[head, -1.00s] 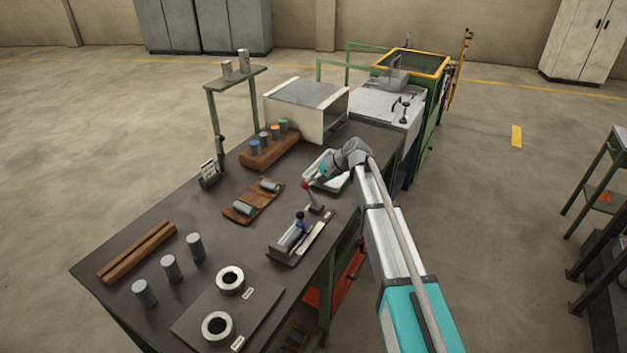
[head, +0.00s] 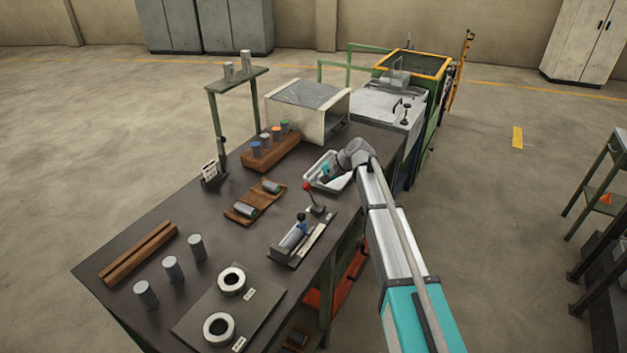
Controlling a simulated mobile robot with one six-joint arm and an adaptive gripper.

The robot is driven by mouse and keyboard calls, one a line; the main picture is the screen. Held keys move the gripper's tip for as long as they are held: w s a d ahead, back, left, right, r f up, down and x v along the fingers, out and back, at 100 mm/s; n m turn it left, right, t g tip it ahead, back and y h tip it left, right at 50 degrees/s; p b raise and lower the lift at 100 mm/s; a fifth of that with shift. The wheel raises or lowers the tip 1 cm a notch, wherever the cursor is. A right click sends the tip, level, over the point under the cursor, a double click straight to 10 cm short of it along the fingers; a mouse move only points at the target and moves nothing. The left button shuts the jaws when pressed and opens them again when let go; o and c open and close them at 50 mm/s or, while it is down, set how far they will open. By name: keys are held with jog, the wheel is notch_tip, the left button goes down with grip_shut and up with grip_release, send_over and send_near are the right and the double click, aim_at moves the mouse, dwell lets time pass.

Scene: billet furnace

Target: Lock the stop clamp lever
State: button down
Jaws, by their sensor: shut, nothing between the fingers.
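A lever with a red ball knob (head: 307,187) stands on a small base at the far end of a metal fixture (head: 290,257) near the table's right edge. It leans slightly to the left. The fingertips are hard to make out.
The dark table (head: 190,275) carries a wooden rack of colour-topped cylinders (head: 270,150), a wooden cradle (head: 245,208), several standing cylinders and a plate with two rings (head: 231,281). A white box (head: 310,112) and the furnace (head: 385,103) stand at the back.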

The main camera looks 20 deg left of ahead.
jog(key=p+v, duration=0.9)
jog(key=v, duration=0.4)
jog(key=shift+a+r, duration=0.2)
jog(key=shift+r, duration=0.3)
jog(key=s+d+f+h, duration=0.2)
jog(key=s+d+h, duration=0.1)
jog(key=s+d, duration=0.5)
jog(key=s+d+f+n+h, duration=0.1)
jog(key=s+d+f+h, duration=0.1)
jog(key=s+d, duration=0.7)
jog(key=s+d+f+n+h, duration=0.1)
jog(key=s+d+h, duration=0.3)
jog(key=s+d, duration=0.5)
jog(key=d+f, duration=0.1)
jog(key=d, duration=0.3)
jog(key=shift+s, duration=0.25)
